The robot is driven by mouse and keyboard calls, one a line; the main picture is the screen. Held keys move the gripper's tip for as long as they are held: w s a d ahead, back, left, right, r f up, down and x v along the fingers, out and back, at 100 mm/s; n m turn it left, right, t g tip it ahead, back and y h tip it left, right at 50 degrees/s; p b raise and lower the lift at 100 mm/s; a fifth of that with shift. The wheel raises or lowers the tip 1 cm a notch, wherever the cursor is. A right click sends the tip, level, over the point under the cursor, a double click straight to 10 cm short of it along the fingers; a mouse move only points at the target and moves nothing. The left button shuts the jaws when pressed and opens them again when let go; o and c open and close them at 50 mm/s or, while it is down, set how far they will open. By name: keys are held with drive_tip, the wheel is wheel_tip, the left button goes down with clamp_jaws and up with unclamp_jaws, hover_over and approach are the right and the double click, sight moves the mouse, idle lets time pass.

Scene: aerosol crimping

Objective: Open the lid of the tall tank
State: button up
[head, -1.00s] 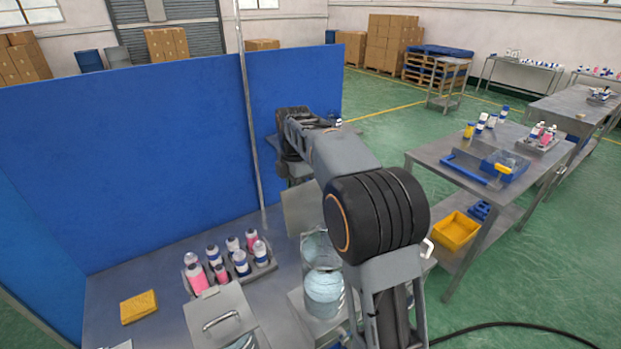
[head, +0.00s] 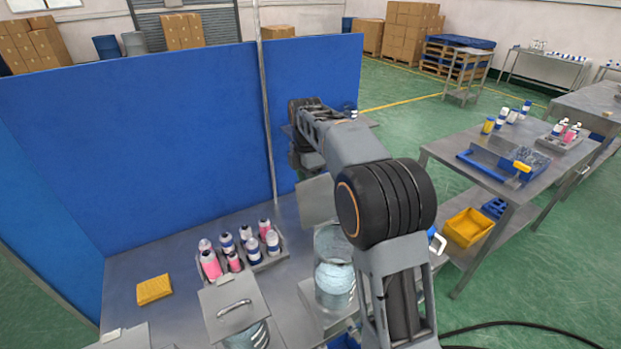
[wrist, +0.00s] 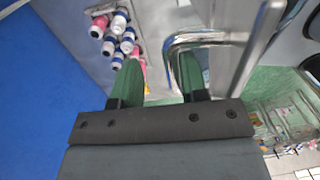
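The tall tank (head: 335,282) is a clear cylinder with pale blue contents, partly behind my arm in the head view. Its grey, plate-like lid (head: 317,199) stands raised and tilted at the tank's far side. In the wrist view the lid (wrist: 262,42) seems to show nearly edge-on, with a shiny bent handle bar (wrist: 212,38) to its left. My gripper (wrist: 158,62) is open, its two green fingers spread apart. Part of the bar runs between or just beyond them; contact cannot be told. In the head view the fingertips are hidden.
A second tank with a flat, shut lid (head: 235,306) stands left of the tall one. A tray (head: 270,262) of several bottles and a yellow sponge (head: 154,289) are on the metal table. A blue partition (head: 140,150) stands behind. A side table (head: 455,165) is at the right.

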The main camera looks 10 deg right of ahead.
drive_tip(key=shift+d, duration=0.1)
idle(0.4)
wheel_tip(320, 180, up, 14)
drive_tip(key=w, duration=0.1)
drive_tip(key=shift+f, duration=0.15)
idle(0.3)
drive_tip(key=shift+s, duration=0.1)
idle(0.3)
drive_tip(key=s+d+f+m+t+b, duration=0.1)
drive_tip(key=s+f+m+t+b, duration=0.1)
drive_tip(key=s+f+m, duration=0.7)
drive_tip(key=s+d+f+m+t+b, duration=0.1)
drive_tip(key=s+f+m+t+b, duration=0.1)
drive_tip(key=s+f+m, duration=0.8)
drive_tip(key=s+m+t, duration=0.1)
drive_tip(key=s+m, duration=0.1)
drive_tip(key=s, duration=0.4)
drive_tip(key=shift+s+t, duration=0.3)
